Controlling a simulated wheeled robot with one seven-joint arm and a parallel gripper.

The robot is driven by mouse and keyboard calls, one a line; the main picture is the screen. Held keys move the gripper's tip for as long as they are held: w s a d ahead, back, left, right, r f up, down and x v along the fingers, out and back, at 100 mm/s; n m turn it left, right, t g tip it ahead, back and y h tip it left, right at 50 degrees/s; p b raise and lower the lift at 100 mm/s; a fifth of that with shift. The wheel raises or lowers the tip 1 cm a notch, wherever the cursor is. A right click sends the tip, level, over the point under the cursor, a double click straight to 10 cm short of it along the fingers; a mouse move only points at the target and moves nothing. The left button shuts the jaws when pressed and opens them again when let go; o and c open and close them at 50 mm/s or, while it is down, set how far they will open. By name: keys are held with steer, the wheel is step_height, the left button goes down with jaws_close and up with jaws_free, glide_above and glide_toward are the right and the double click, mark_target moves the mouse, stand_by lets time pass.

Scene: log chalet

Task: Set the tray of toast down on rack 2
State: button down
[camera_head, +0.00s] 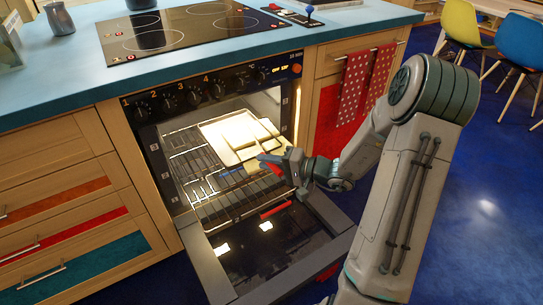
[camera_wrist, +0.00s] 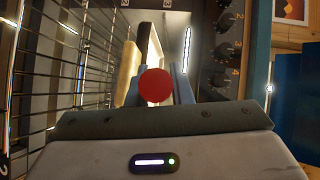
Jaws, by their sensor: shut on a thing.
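The pale tray (camera_head: 212,130) with slices of toast (camera_head: 240,136) is inside the open oven, over the wire racks. My gripper (camera_head: 270,162) is at the tray's near right side, its blue fingers closed there. In the wrist view, my gripper (camera_wrist: 155,92) has a round red part between its fingers, with the tray's dark edge (camera_wrist: 150,48) and pale toast (camera_wrist: 128,72) beyond. A wire rack (camera_head: 215,192) extends below and in front of the tray. Whether the tray touches a rack is not clear.
The oven door (camera_head: 265,265) is folded down in front, below my arm. The oven's knobs (camera_head: 190,97) and the blue counter (camera_head: 85,75) are above the opening. A red dotted towel (camera_head: 354,85) hangs to the right.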

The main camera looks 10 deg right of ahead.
steer(key=f, duration=0.2)
steer(key=w+f, duration=0.1)
steer(key=shift+a, duration=0.3)
steer(key=shift+b, duration=0.35)
